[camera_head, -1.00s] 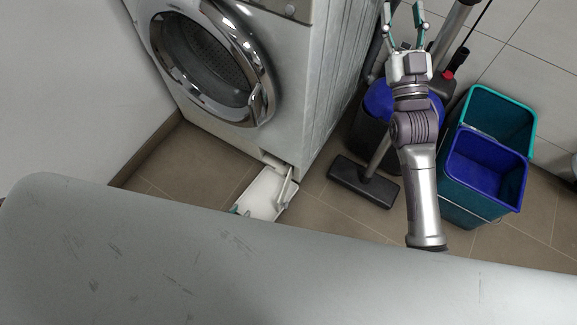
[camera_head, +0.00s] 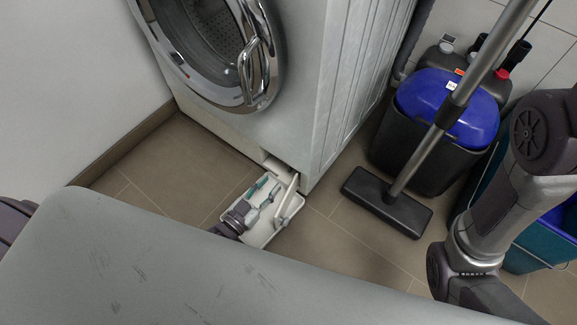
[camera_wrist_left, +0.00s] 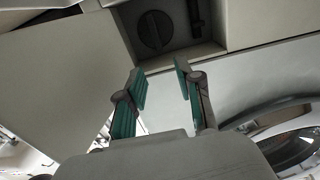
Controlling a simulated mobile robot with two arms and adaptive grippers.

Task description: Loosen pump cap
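The pump cap (camera_wrist_left: 154,29) is a round dark knob with a raised bar across it. It sits in a square recess low on the machine front in the left wrist view. It is hidden in the head view. My left gripper (camera_wrist_left: 158,85) is open and empty, its two green-padded fingers apart below the recess and not touching the cap. In the head view my left gripper (camera_head: 261,190) is low at the opened flap (camera_head: 288,205) at the machine's bottom corner. My right arm is at the right of the head view, its gripper out of the frame.
The washing machine (camera_head: 305,90) has a round chrome door (camera_head: 262,75) above the recess. A floor nozzle (camera_head: 385,203) on a pole, a blue-lidded vacuum (camera_head: 455,100) and a teal bucket (camera_head: 540,245) stand at right. A grey surface (camera_head: 200,275) fills the foreground.

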